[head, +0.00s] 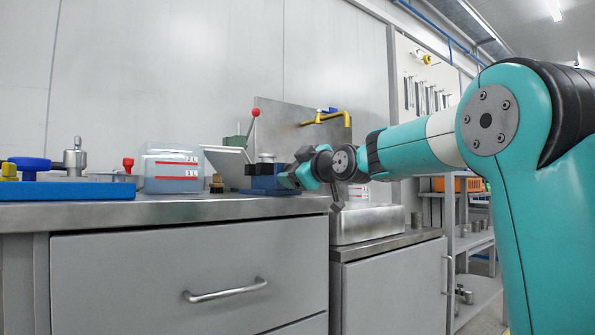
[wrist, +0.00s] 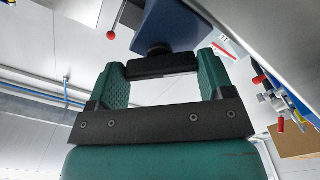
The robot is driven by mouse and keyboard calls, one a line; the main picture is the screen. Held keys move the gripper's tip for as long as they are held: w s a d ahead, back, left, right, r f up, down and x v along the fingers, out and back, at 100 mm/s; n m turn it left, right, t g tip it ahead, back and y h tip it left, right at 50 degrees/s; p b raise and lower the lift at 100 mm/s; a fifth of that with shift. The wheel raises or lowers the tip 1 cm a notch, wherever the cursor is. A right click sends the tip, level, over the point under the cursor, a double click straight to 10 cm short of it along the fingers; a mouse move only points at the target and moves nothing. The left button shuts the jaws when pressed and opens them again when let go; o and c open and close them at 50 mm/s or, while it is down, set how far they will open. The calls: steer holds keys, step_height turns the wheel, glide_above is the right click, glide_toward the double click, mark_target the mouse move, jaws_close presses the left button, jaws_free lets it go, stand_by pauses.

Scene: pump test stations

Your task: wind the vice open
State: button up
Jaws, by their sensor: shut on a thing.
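The blue vice (head: 266,183) stands on the steel bench near its right end. In the wrist view its dark blue body (wrist: 178,22) is at the top, with a round black hub below it. A black crossbar handle (wrist: 162,66) joins the hub. My gripper (head: 290,177) is at the right side of the vice. In the wrist view my gripper (wrist: 163,63) has its two green ridged fingers shut on the ends of the crossbar. The bar lies nearly level across the fingers. How far apart the vice jaws are cannot be told.
A red-knobbed lever (head: 256,113) rises behind the vice. A clear box with red-marked labels (head: 172,172) and a blue tray (head: 70,191) with fittings are to the left. A yellow pipe (head: 330,118) is behind. The bench edge (head: 160,217) runs along the front.

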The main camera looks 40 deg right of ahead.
steer(key=shift+f, duration=0.1)
steer(key=o, duration=0.9)
steer(key=shift+s, duration=0.1)
steer(key=shift+s+d+p, duration=0.15)
steer(key=shift+s+p, duration=1)
steer(key=shift+s, duration=3.2)
steer(key=shift+s+d+p, duration=0.15)
steer(key=shift+s+p, duration=0.95)
steer(key=shift+s, duration=3.2)
